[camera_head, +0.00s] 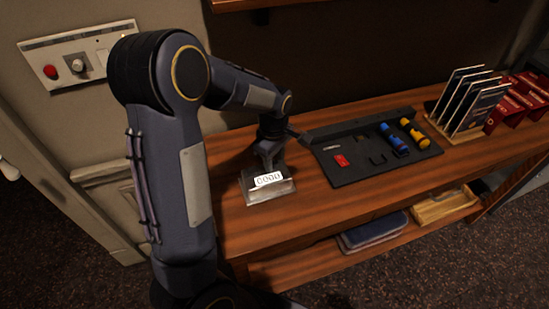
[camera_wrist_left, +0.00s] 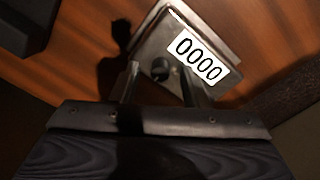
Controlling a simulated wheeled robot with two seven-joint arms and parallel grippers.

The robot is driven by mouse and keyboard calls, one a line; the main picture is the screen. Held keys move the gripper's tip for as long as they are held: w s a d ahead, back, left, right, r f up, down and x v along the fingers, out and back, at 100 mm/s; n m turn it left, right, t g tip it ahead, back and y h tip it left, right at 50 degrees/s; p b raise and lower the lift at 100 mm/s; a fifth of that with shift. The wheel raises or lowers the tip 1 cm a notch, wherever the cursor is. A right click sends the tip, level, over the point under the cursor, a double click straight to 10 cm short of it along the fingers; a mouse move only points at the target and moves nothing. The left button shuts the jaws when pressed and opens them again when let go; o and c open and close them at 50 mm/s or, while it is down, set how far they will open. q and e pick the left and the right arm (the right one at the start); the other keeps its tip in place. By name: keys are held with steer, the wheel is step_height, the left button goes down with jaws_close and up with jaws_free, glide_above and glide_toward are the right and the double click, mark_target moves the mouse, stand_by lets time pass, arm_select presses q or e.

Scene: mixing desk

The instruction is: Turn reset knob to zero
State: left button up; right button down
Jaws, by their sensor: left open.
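A small metal counter box (camera_head: 280,189) sits on the wooden desk, with a white display reading zeros. In the left wrist view the display (camera_wrist_left: 198,58) reads 0000, and a small dark round knob (camera_wrist_left: 160,70) is beside it on the box. My left gripper (camera_head: 267,152) is over the box, its fingers pointing down. In the left wrist view its two fingers (camera_wrist_left: 161,86) are apart, with the knob between and just beyond them. I cannot tell whether either finger touches the knob. My right gripper is not in view.
A black tool mat (camera_head: 350,172) with red, blue and yellow items lies to the right on the desk (camera_head: 320,215). A rack of upright cards (camera_head: 468,98) stands farther right. A wall panel (camera_head: 95,62) with a red button is at the left. Bare desk lies in front.

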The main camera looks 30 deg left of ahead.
arm_select(q)
steer(key=shift+f, duration=0.2)
steer(key=shift+c, duration=0.4)
jaws_close()
